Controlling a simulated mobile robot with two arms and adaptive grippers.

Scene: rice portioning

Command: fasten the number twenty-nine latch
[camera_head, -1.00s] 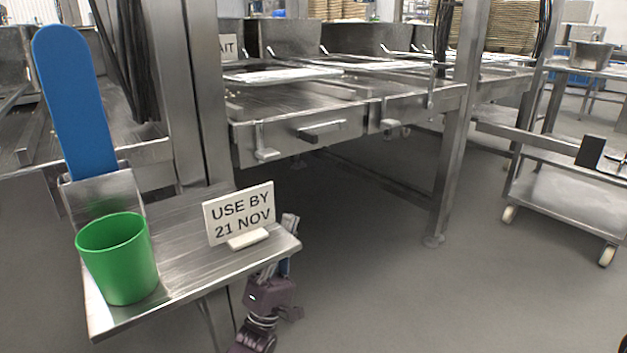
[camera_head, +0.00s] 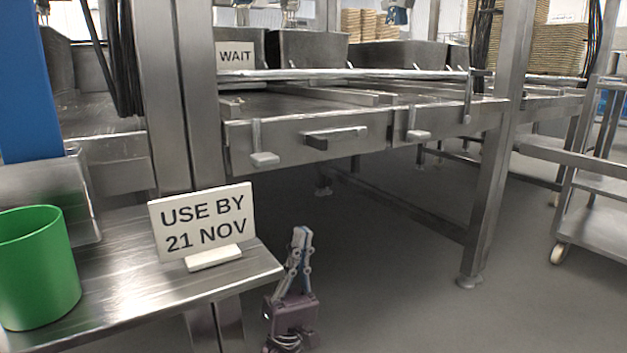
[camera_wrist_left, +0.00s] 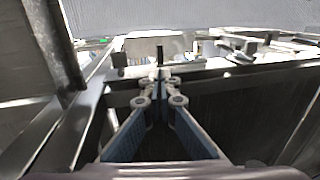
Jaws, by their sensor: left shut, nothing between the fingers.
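The steel machine has a front drawer-like panel (camera_head: 285,143) with a bar handle (camera_head: 335,134) in its middle. A latch with a pale tab (camera_head: 264,158) hangs at the panel's left end, and another (camera_head: 416,134) at its right. No number is readable on either, so I cannot tell which is twenty-nine. My left gripper (camera_head: 302,237) points up, below the panel and right of the small shelf, shut and empty, apart from both latches. Its closed fingertips also show in the left wrist view (camera_wrist_left: 160,80). My right gripper is not in view.
A steel shelf (camera_head: 150,290) at lower left holds a green cup (camera_head: 38,268) and a "USE BY 21 NOV" sign (camera_head: 203,222). A "WAIT" sign (camera_head: 236,56) stands on the machine. A machine leg (camera_head: 486,200) and a wheeled cart (camera_head: 598,218) are at right. Floor between is clear.

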